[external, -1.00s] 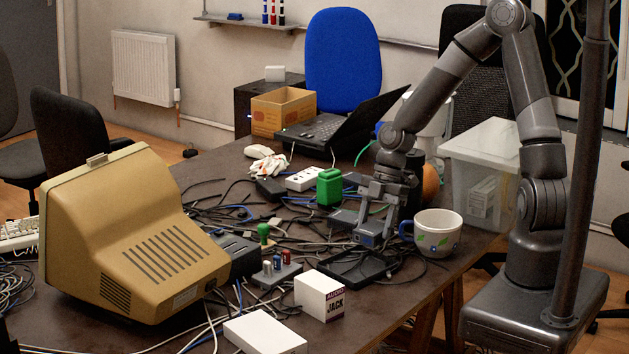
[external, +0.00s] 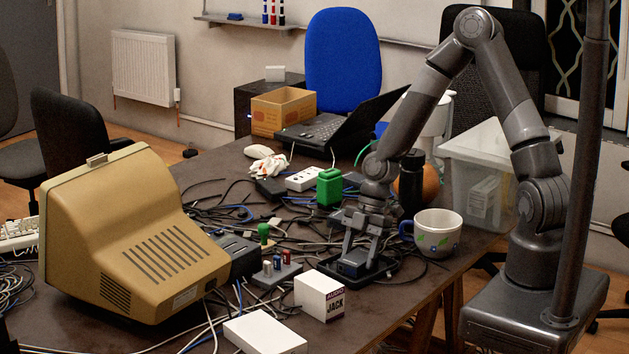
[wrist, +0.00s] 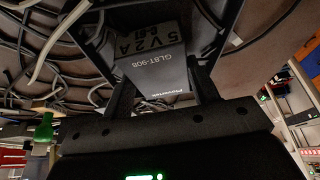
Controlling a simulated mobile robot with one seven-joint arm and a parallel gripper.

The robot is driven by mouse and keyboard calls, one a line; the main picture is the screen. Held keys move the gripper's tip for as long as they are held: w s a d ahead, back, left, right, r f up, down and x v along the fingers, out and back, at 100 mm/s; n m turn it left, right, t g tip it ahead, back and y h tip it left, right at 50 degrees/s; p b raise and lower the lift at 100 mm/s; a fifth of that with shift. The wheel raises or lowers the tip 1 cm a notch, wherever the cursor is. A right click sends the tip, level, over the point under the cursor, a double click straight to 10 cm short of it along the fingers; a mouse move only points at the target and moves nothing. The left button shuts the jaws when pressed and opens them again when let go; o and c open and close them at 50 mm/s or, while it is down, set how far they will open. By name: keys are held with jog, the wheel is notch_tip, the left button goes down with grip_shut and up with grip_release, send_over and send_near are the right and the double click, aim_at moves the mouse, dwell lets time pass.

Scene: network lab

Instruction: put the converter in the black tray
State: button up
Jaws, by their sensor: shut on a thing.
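My gripper (external: 354,260) is shut on the converter (external: 348,270), a small dark grey-blue box. In the wrist view the converter (wrist: 155,65) sits between my two fingers, with its printed label facing the camera. The black tray (external: 328,272) is a shallow dark tray near the table's front right edge. The converter is low inside the tray's outline in the external view. I cannot tell whether it touches the tray floor. My gripper and the converter hide part of the tray.
A white mug (external: 438,236) stands close to the right of the tray. A white box (external: 319,296) stands in front left. A grey stand with small cylinders (external: 276,272) is to the left. A green block (external: 329,188) and many cables lie behind.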

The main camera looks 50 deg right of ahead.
jog(key=shift+f, duration=0.1)
jog(key=o, duration=1.2)
jog(key=shift+c, duration=0.2)
jog(key=v, duration=1.1)
jog(key=s+d+r+m+t+h, duration=0.2)
jog(key=s+d+r+m, duration=0.1)
jog(key=s+r+m, duration=0.6)
jog(key=s+d+r+m+t+h, duration=0.2)
jog(key=s+d+r+m+t, duration=0.1)
jog(key=s+r+m, duration=0.6)
notch_tip(320, 180, up, 5)
jog(key=shift+f+t+h, duration=0.15)
jog(key=shift+t+h, duration=0.15)
